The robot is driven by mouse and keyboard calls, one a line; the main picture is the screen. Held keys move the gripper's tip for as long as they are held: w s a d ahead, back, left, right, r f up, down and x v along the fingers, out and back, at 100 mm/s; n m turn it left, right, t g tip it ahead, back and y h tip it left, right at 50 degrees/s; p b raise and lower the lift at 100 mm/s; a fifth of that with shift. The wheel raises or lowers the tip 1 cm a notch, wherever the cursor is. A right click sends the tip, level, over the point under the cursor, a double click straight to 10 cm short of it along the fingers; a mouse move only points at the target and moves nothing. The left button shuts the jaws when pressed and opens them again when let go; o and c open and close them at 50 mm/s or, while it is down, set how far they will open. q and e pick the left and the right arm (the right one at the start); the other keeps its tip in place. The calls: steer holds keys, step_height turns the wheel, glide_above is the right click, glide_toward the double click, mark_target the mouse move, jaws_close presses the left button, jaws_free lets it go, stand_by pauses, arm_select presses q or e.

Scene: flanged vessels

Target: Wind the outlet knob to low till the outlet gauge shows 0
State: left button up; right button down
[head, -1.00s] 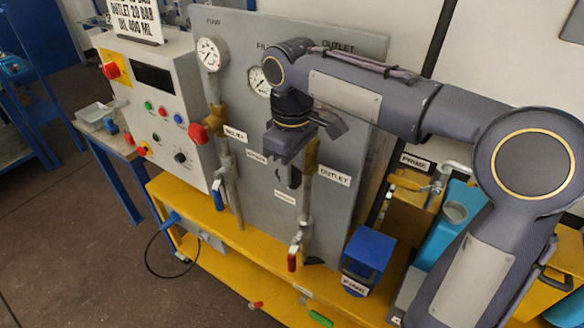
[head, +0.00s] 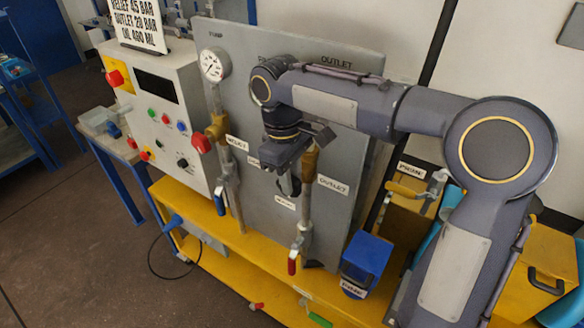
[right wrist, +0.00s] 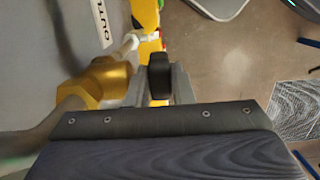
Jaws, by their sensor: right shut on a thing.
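My right gripper (head: 288,172) is at the grey panel (head: 352,150), beside the brass outlet valve body (head: 309,160). In the right wrist view, my right gripper (right wrist: 160,88) is shut on a black knob (right wrist: 159,72), which sits between its two fingers. The brass valve body (right wrist: 105,82) is just left of it there. The outlet gauge is hidden behind my right arm, below the upper OUTLET label (head: 337,62), so its reading does not show. My left gripper is not in view.
The pump gauge (head: 214,65) is at the panel's upper left. A red-handled valve (head: 292,265) hangs below the outlet pipe, and a blue-handled one (head: 220,203) is further left. A control box (head: 160,110) stands left. A blue box (head: 365,262) sits on the yellow bench (head: 245,252).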

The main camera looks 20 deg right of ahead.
steer(key=p, duration=0.1)
steer(key=g+h+p, duration=0.1)
steer(key=p, duration=0.1)
steer(key=shift+w+a+r+g+p, duration=0.2)
steer(key=shift+w+r+g+p, duration=0.05)
steer(key=shift+r+g+p, duration=0.05)
steer(key=shift+w+a+f+g+h, duration=0.1)
steer(key=shift+w+f+g+h, duration=0.1)
steer(key=shift+g+h, duration=0.4)
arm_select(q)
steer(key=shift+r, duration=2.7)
arm_select(e)
steer(key=shift+a+f+g+h, duration=0.1)
steer(key=shift+g+h, duration=0.5)
steer(key=shift+g, duration=0.1)
steer(key=c, duration=1.5)
jaws_free()
steer(key=shift+w, duration=0.1)
steer(key=shift+c, duration=0.2)
